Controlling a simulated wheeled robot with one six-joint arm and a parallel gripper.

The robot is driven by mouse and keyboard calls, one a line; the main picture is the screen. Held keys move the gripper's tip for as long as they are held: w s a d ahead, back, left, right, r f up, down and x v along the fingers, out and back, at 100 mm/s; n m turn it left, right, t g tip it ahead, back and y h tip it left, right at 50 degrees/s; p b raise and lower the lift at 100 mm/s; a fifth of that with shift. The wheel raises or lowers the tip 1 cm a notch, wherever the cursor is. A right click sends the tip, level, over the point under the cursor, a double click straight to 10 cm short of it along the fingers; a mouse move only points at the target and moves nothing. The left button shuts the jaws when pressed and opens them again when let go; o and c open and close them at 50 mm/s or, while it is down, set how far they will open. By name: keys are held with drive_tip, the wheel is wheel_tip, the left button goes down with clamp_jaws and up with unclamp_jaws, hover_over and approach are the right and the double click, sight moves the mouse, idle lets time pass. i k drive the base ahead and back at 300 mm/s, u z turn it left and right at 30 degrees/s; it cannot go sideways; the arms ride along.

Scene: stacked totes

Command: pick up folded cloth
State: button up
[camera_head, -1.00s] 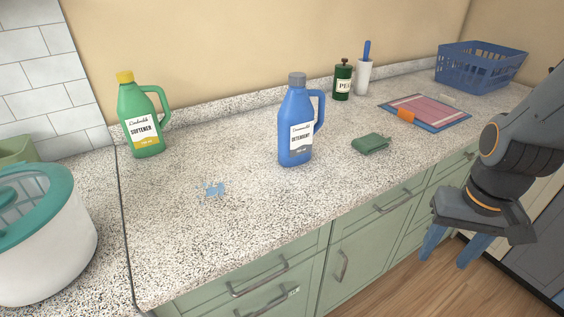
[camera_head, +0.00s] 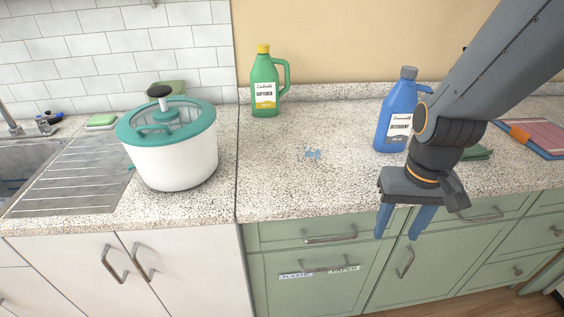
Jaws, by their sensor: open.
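A dark green folded cloth (camera_head: 478,153) lies on the speckled counter at the right, just right of the blue detergent bottle. My arm and wrist cover its left part. My gripper (camera_head: 402,228) is open and empty, its two blue fingers pointing down. In the picture it hangs in front of the green drawers, below and left of the cloth and apart from it.
A blue detergent bottle (camera_head: 394,125) stands close behind my wrist, partly covered by my arm. A green softener bottle (camera_head: 264,88) stands by the wall. A white and teal spinner (camera_head: 176,155) and the sink (camera_head: 28,165) are at left. A light blue patch (camera_head: 312,154) lies on otherwise clear counter.

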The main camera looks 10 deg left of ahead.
sight(477, 153)
drive_tip(key=k, duration=0.5)
drive_tip(key=z, duration=2.05)
drive_tip(key=i, duration=1.7)
drive_tip(key=u, duration=2.3)
